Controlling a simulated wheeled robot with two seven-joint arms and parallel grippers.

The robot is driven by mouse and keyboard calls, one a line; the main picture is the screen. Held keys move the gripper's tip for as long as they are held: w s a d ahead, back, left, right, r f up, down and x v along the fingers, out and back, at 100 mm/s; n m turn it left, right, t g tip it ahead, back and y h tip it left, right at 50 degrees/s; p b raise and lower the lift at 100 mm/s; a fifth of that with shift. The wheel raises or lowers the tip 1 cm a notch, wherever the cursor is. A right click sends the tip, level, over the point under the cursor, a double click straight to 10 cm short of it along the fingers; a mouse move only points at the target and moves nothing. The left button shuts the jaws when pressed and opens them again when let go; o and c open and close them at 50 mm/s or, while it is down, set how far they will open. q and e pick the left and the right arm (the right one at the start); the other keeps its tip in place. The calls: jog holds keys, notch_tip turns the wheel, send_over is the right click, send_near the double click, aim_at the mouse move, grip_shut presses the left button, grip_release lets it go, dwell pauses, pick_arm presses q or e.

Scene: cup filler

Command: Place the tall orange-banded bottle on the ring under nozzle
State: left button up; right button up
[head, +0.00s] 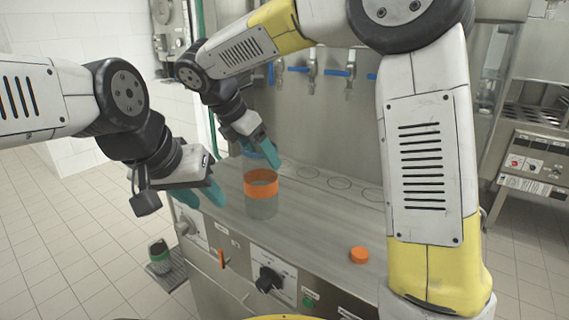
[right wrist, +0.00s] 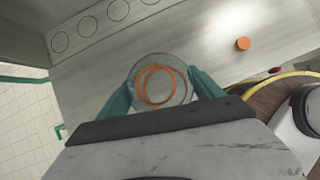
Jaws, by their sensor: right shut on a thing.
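The tall clear bottle with an orange band (head: 262,184) is upright over the front part of the steel counter. I cannot tell whether its base touches the counter. My right gripper (head: 264,150) is shut on its upper part. In the right wrist view the bottle (right wrist: 160,84) sits between the teal fingertips, seen from above. Marked rings (head: 340,183) run along the back of the counter, below blue-handled nozzles (head: 311,70). The rings also show in the right wrist view (right wrist: 88,26). My left gripper (head: 203,193) is open and empty, left of the counter.
An orange cap (head: 360,254) lies on the counter near the front right; it also shows in the right wrist view (right wrist: 243,44). A dark green container (head: 159,254) stands low at the left on a small rack. A knob panel (head: 270,278) forms the front face.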

jog(key=w+d+f, duration=0.4)
jog(key=w+d, duration=0.1)
jog(key=w, duration=0.3)
jog(key=shift+d+f, duration=0.15)
jog(key=shift+f, duration=0.2)
jog(key=o, duration=1.8)
